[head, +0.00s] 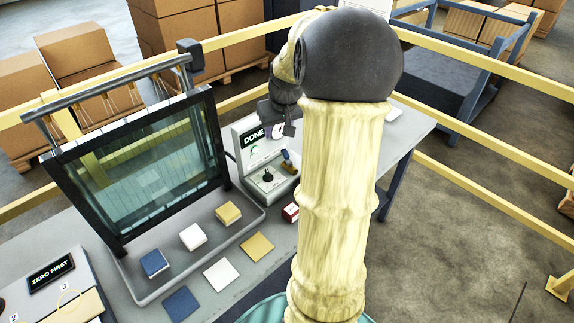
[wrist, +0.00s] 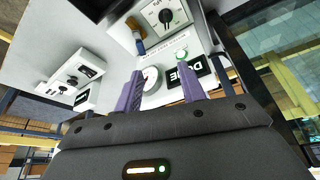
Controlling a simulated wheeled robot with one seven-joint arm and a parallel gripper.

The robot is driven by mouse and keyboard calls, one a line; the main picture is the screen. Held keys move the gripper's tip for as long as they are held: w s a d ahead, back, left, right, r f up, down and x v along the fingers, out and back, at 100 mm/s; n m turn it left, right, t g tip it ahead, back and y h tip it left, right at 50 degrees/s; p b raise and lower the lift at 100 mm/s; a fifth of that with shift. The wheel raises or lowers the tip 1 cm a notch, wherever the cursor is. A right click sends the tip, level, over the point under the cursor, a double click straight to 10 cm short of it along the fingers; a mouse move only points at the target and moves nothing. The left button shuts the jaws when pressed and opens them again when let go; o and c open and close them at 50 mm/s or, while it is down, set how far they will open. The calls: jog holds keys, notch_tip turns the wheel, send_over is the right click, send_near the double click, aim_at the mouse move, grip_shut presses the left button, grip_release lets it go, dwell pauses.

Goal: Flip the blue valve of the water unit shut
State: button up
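The water unit (head: 255,160) is a white box with a lit DONE display, a round gauge and a black knob, standing at the back of the table. Its blue valve (head: 289,166) shows as a small blue lever with a brass-coloured part, right of the knob. In the wrist view the blue lever (wrist: 140,47) is above the left fingertip, apart from it. My gripper (wrist: 160,67) is open and empty, its two purple fingers in front of the unit's face, with the gauge between them. In the head view my arm partly hides the gripper (head: 288,128).
A dark-framed glass panel (head: 145,170) stands left of the unit. Blue, white and yellow blocks (head: 193,236) and matching flat squares lie in front. A small red box (head: 291,212) is near my arm. Yellow rails (head: 460,185) run behind the table.

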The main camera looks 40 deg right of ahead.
aim_at(287, 155)
jog(key=shift+m, duration=0.3)
jog(key=d, duration=0.3)
jog(key=d+b, duration=0.1)
jog(key=d, duration=0.1)
jog(key=shift+s+d+f, duration=0.25)
jog(key=shift+d+f, duration=0.1)
jog(key=shift+s, duration=0.1)
jog(key=x, duration=1.7)
jog(key=shift+w+d+f, duration=0.15)
jog(key=shift+w+d, duration=0.05)
jog(key=shift+w, duration=0.1)
jog(key=shift+c, duration=0.2)
grip_shut()
